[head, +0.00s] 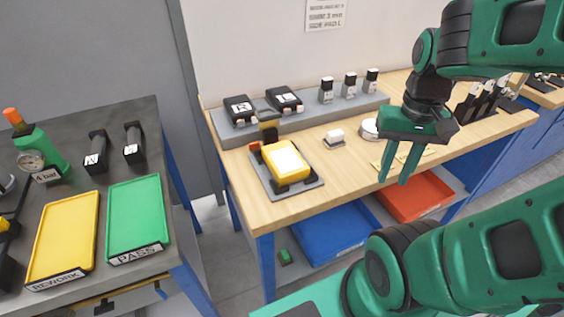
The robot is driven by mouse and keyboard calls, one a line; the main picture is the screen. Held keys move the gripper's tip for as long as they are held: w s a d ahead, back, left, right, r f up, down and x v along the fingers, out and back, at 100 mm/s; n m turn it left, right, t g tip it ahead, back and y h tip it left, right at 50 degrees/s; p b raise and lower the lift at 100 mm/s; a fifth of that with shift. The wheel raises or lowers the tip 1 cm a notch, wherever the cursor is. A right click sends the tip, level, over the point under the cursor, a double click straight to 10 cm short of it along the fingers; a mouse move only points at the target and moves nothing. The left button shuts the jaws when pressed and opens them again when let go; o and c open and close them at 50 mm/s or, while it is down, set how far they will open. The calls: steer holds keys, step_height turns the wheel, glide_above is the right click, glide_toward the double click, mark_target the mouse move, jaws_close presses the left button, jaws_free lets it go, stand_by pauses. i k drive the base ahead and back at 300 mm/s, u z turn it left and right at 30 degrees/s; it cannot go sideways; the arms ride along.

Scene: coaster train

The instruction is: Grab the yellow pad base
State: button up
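A yellow block with a white top face, which looks like the yellow pad base (273,168), sits on a grey plate (309,186) at the left front of the wooden bench (345,177). Dark pieces hold or border its corners. My gripper (394,181) is to the right of it, above the bench's front edge, pointing down and apart from it. Its two green fingers are spread with nothing between them.
A grey rack (232,136) with black blocks marked R and L lines the bench's back. A small white-topped block (334,136) and round metal piece (369,129) lie between the pad and my gripper. Left are yellow REWORK (66,232) and green PASS (136,213) trays.

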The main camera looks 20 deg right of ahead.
mark_target(284, 162)
steer(key=z, duration=1.85)
steer(key=k, duration=1.05)
steer(key=u, duration=0.2)
